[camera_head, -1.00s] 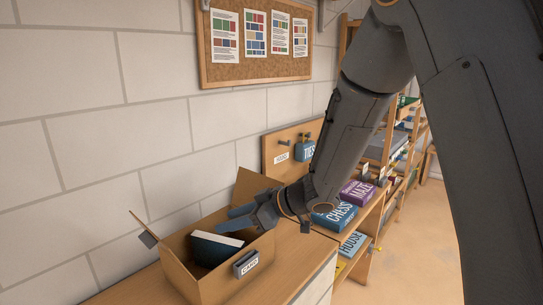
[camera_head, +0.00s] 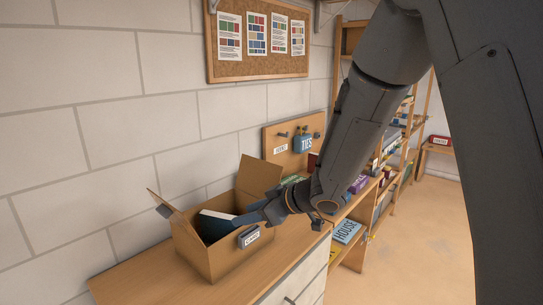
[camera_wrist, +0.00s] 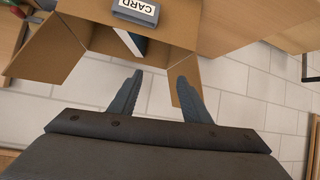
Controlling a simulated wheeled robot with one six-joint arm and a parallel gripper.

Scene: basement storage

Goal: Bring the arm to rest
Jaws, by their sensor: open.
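My gripper (camera_head: 252,215) is at the end of my dark grey arm, above the right side of an open cardboard box (camera_head: 217,264) in the head view. In the wrist view my gripper (camera_wrist: 158,82) shows two dark fingers spread apart with nothing between them. The box (camera_wrist: 75,45) lies beyond the fingertips there, with a label holder reading CARD (camera_wrist: 137,10) on its side. A dark book-like item with a pale edge (camera_head: 212,222) stands tilted in the box. Whether a finger touches the box cannot be told.
The box stands on a wooden cabinet top (camera_head: 140,281) against a white block wall. Behind my arm are a pegboard with a blue TIES box (camera_head: 305,145), a HOUSE box (camera_head: 347,231) and shelving. A corkboard (camera_head: 258,69) hangs above. Open floor (camera_head: 410,240) lies to the right.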

